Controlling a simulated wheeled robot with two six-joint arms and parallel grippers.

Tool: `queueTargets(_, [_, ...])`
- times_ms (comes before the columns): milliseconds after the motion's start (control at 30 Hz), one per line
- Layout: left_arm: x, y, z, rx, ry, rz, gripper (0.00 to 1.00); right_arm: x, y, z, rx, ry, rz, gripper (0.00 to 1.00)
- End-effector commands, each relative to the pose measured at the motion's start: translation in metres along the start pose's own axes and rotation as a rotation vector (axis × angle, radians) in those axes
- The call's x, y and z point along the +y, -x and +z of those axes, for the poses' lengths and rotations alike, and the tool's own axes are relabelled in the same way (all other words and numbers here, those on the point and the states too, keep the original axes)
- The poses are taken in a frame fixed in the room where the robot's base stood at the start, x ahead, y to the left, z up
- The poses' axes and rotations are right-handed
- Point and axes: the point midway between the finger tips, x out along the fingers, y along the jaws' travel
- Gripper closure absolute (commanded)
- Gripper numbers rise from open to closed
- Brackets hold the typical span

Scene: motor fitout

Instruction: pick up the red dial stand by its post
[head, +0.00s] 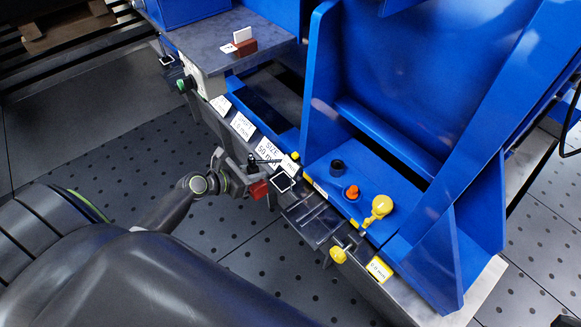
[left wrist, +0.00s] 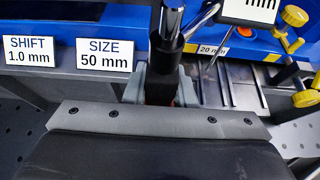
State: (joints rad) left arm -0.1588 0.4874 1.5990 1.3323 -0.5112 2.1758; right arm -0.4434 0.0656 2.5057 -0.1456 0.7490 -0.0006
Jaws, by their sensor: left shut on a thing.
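The red dial stand (head: 258,189) shows in the head view as a red block under a dark upright post, beside the workbench's front edge. My left gripper (head: 246,172) is at this post. In the left wrist view the post (left wrist: 167,50) rises between the grey fingers of my left gripper (left wrist: 160,86), dark below and shiny metal at the top. The gripper is shut on the post. A thin metal rod slants off the post to the right. Most of the red base is hidden in the left wrist view. My right gripper is not in view.
Label cards (head: 242,126) stand along the bench edge; one reads SIZE 50 mm (left wrist: 104,55). A large blue frame (head: 420,80) stands behind, with yellow knobs (head: 381,206) and an orange knob (head: 352,192). A red-brown block (head: 243,47) sits on the grey plate. Perforated floor lies in front.

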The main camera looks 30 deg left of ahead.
Motion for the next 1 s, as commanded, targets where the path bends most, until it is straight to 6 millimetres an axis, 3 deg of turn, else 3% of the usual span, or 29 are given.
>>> queueTargets(400, [0.0,0.027,0.014,-0.005,-0.003,0.001,1.0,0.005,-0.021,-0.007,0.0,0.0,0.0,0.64])
queueTargets(1000, [0.0,0.03,0.014,-0.006,-0.002,0.0,1.0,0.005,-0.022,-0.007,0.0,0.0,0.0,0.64])
